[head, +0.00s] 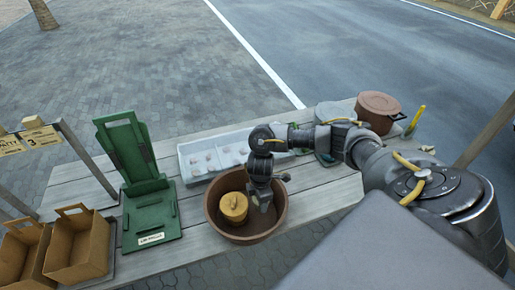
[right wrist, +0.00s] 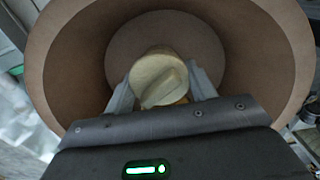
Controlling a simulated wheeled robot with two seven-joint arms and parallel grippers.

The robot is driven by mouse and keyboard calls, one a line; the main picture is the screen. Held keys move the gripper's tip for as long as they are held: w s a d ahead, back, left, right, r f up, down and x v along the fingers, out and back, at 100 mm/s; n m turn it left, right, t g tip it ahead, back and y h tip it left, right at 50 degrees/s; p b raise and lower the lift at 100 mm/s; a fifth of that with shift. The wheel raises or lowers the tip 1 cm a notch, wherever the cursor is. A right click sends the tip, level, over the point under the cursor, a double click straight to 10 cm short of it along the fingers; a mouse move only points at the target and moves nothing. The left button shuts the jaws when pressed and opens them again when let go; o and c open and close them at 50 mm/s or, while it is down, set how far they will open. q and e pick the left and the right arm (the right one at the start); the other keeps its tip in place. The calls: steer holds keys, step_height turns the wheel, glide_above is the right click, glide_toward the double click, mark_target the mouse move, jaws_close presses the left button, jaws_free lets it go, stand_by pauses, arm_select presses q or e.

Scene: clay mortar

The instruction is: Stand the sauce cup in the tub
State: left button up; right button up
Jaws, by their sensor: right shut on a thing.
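The sauce cup (head: 233,207) is a small tan-yellow cylinder with a raised ridge on top. It is inside the round brown tub (head: 214,224), left of the middle in the head view. My right gripper (head: 250,200) reaches into the tub from the right and is shut on the cup. In the right wrist view the cup (right wrist: 160,78) sits between the two fingers, with the tub's wall (right wrist: 65,70) around it. I cannot tell whether the cup's base touches the tub's floor. My left gripper is not in view.
A green stand (head: 150,215) is left of the tub, with open brown boxes (head: 78,250) further left. A white tray (head: 190,165) with small pieces lies behind the tub. A lidded brown pot (head: 378,110) stands at the back right.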

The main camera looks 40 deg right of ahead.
steer(key=shift+w+f, duration=0.1)
steer(key=shift+f, duration=2.2)
steer(key=shift+f, duration=0.15)
steer(key=o, duration=1)
step_height(320, 180, up, 12)
steer(key=shift+r+p, duration=0.2)
steer(key=shift+p, duration=0.85)
